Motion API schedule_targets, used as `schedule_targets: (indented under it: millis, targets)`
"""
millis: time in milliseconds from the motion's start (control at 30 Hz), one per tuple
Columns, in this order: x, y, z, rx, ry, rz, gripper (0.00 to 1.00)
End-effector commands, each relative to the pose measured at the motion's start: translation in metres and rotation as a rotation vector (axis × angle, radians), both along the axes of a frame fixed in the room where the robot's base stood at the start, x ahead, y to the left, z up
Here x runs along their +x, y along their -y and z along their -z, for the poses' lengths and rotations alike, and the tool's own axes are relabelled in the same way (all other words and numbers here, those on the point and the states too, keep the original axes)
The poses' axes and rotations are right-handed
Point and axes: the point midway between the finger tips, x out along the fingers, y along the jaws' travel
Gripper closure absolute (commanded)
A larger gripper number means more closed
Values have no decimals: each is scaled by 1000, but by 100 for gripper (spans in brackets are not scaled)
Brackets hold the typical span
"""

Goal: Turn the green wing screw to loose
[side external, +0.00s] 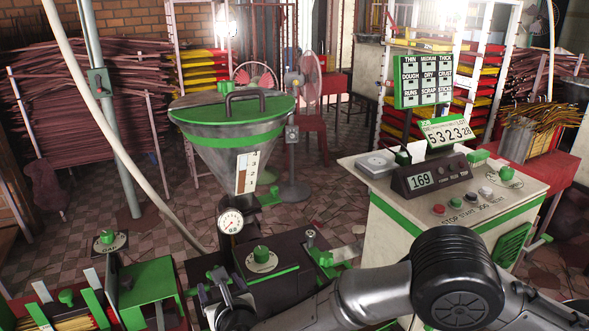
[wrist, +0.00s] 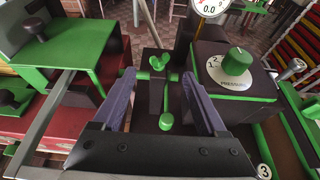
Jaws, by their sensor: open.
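The green wing screw (wrist: 159,62) shows in the wrist view, its two wings raised in a V on a dark block. My gripper (wrist: 158,80) is open, with one purple finger on each side of the screw in the picture. Clear gaps show between the wings and both fingers, and I cannot tell whether the fingers are at the screw's height. A green lever with a round end (wrist: 166,121) lies between the fingers, nearer the camera. In the side external view my gripper (side external: 212,288) is low over the dark machine, and I cannot make out the wing screw there.
A green pressure knob (wrist: 236,62) on a dark box stands right of my gripper. A green-topped block (wrist: 55,53) stands at left. The cone hopper (side external: 235,140) and round gauge (side external: 231,221) rise behind. A control cabinet (side external: 400,205) stands at right.

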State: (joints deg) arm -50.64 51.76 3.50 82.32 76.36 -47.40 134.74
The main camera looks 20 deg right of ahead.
Motion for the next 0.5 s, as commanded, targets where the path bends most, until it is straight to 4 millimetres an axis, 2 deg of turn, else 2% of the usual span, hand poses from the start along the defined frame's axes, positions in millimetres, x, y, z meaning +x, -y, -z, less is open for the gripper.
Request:
schedule_targets:
  millis: [33, 400, 500]
  targets:
    - [-10, -1, -5, 2, 0, -4, 25]
    - [-72, -1, -30, 1, 0, -4, 25]
    - [-59, 12, -41, 18, 12, 26, 25]
